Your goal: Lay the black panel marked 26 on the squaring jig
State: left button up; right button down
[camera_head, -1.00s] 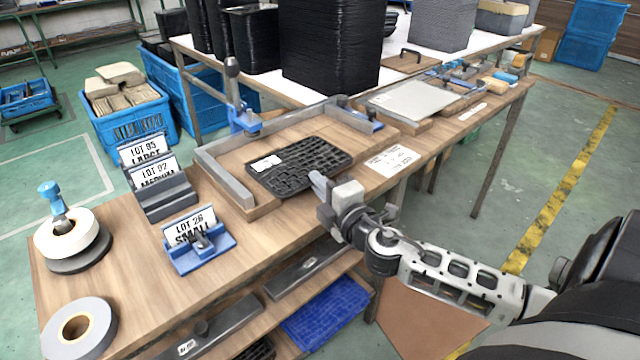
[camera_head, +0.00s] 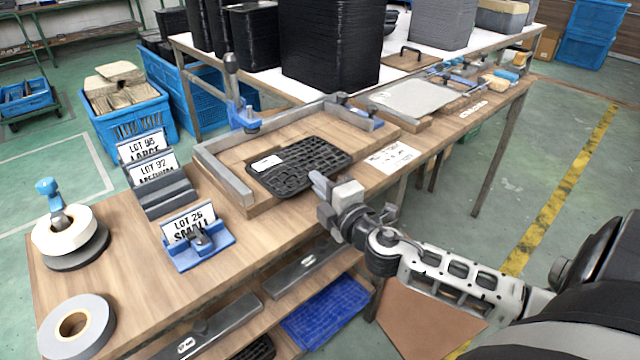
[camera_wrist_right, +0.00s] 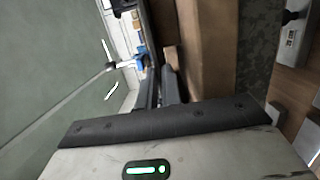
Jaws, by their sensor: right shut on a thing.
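The black panel (camera_head: 310,158) is a ribbed dark slab with a white label too small to read. In the head view it lies flat over the front part of the squaring jig, a wooden board with grey metal fences (camera_head: 222,176) along its left and back sides. Its front edge reaches the board's front edge; I cannot tell whether it rests on the board or hovers just above. My right gripper (camera_head: 317,183) is shut on the panel's front edge. The wrist view shows its dark fingers (camera_wrist_right: 160,88), but the panel is hard to make out there. My left gripper is not in view.
A blue stand with a LOT 26 SMALL card (camera_head: 190,228) and grey holders with other lot cards (camera_head: 150,165) stand left of the jig. Tape rolls (camera_head: 70,240) lie farther left. A paper sheet (camera_head: 392,158) and a light grey plate (camera_head: 415,97) lie to the right.

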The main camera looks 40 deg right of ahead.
jog(key=c, duration=1.5)
grip_release()
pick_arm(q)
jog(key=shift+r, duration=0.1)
